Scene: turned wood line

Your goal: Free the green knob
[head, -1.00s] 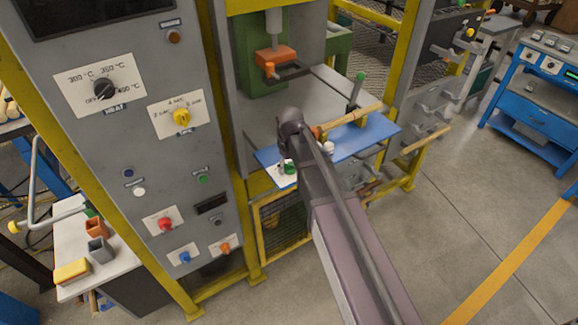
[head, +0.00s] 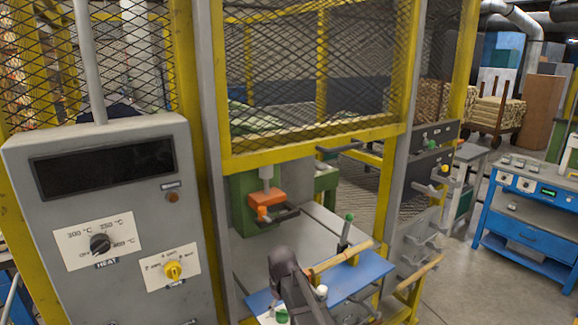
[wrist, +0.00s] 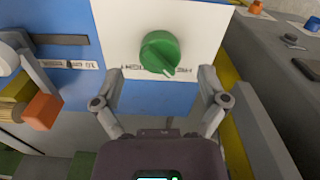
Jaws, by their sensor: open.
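The green knob (wrist: 160,53) is a round dial with a grip bar and a white pointer line, on a white plate (wrist: 120,25) fixed to a blue panel. The plate's lettering beside the knob is partly hidden. My gripper (wrist: 158,82) is open and empty, its two fingers spread to the left and right just below the knob in the wrist view, apart from it. In the head view, the green knob (head: 282,316) is at the bottom edge beside my wrist, mostly cut off.
The blue panel (head: 368,275) also carries a white knob (head: 322,291), a wooden rod (head: 335,262) and a green-topped lever (head: 349,217). A grey control cabinet (head: 120,215) stands left. An orange block (wrist: 42,111) lies left in the wrist view. Grey floor is open at right.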

